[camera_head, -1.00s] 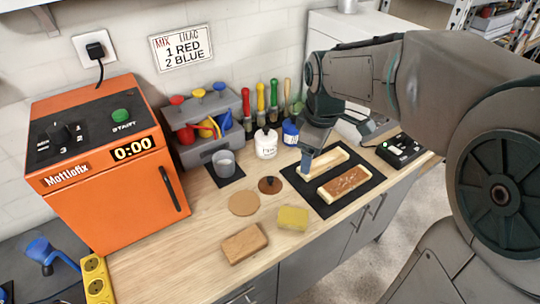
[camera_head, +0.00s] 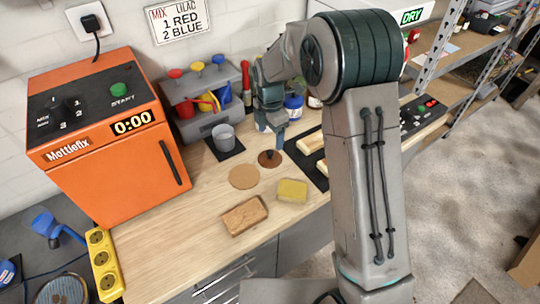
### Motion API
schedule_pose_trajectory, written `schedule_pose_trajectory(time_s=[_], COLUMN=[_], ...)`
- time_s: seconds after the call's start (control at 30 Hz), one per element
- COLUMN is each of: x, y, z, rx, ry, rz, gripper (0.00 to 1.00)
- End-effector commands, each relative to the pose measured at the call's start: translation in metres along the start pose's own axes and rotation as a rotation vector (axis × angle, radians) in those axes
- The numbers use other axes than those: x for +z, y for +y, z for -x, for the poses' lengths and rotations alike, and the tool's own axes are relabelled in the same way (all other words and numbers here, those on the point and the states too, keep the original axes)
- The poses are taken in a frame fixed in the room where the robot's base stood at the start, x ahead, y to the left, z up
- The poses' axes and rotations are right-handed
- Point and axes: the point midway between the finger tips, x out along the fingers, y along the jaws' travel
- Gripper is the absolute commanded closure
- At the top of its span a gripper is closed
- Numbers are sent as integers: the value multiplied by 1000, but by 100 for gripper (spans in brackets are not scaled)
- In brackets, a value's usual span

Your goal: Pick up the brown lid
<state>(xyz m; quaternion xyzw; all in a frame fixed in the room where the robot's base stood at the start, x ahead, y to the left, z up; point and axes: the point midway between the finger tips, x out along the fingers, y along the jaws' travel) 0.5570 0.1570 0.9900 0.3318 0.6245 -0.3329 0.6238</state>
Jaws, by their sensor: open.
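The brown lid (camera_head: 269,159) is a small dark brown disc with a dark knob, lying flat on the wooden worktop in the head view. My gripper (camera_head: 279,137) points down just above the lid's right side, close to the knob. The fingers are open, but they are small here. I cannot tell whether they touch the knob. My arm comes in from the right and hides the worktop behind it.
A tan disc (camera_head: 243,176), a yellow sponge (camera_head: 292,190) and a brown block (camera_head: 245,215) lie in front of the lid. A grey cup (camera_head: 223,137) stands behind left on a dark mat. The orange machine (camera_head: 105,140) is at left; bare worktop lies before it.

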Motion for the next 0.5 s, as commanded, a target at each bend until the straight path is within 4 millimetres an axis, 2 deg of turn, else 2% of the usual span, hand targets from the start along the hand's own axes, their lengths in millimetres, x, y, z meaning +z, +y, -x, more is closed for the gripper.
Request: schedule_pose_trajectory(time_s=[0.1,0.37,0.5], x=[-1,-3,-7], y=[0,-3,-8], z=[-16,-35,-57], rx=[-2,-3,-3], ry=[1,0,0], rz=[0,0,0], gripper=[27,27,27])
